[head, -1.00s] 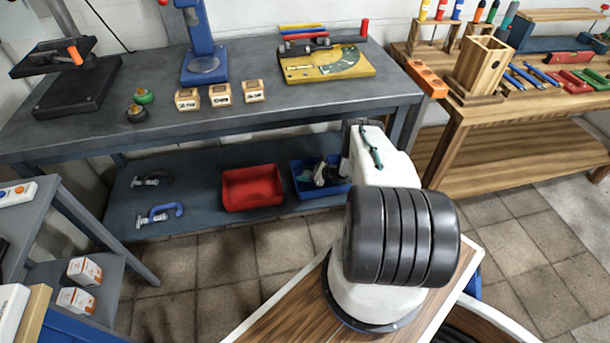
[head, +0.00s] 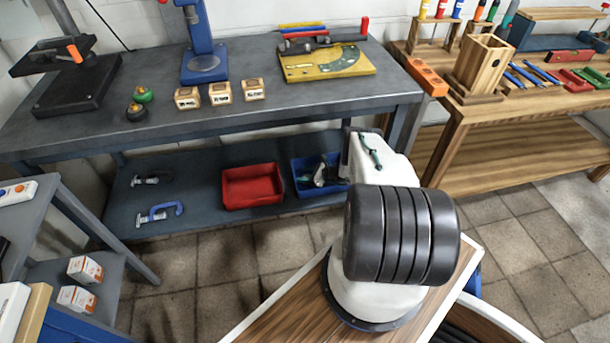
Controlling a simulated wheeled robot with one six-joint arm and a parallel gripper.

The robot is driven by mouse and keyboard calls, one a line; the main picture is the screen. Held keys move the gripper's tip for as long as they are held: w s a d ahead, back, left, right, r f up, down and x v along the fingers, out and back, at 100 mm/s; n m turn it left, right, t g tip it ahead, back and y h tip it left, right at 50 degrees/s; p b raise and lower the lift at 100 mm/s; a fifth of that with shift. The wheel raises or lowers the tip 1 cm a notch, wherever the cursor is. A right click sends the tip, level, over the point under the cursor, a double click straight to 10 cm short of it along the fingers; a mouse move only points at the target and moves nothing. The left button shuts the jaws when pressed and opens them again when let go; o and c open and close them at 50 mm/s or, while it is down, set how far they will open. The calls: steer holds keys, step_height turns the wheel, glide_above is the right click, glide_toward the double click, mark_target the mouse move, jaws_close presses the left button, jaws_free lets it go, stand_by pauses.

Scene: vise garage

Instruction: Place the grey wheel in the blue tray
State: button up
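A small dark grey wheel (head: 136,112) with a brass-coloured centre lies on the grey workbench, left of the middle. A green wheel (head: 143,95) lies just behind it. The blue tray (head: 302,188) stands on the bench's lower shelf. My arm hides the tray's right end.
A red tray (head: 251,187) stands left of the blue tray, and clamps (head: 160,212) lie further left. Wooden blocks (head: 220,93), a blue stand (head: 204,62) and a yellow plate (head: 326,64) occupy the benchtop. The floor before the bench is clear.

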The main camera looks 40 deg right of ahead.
steer(key=shift+r, duration=0.25)
steer(key=v, duration=0.7)
steer(key=shift+s+d+r, duration=0.1)
steer(key=shift+s+r, duration=0.1)
steer(key=shift+r, duration=0.25)
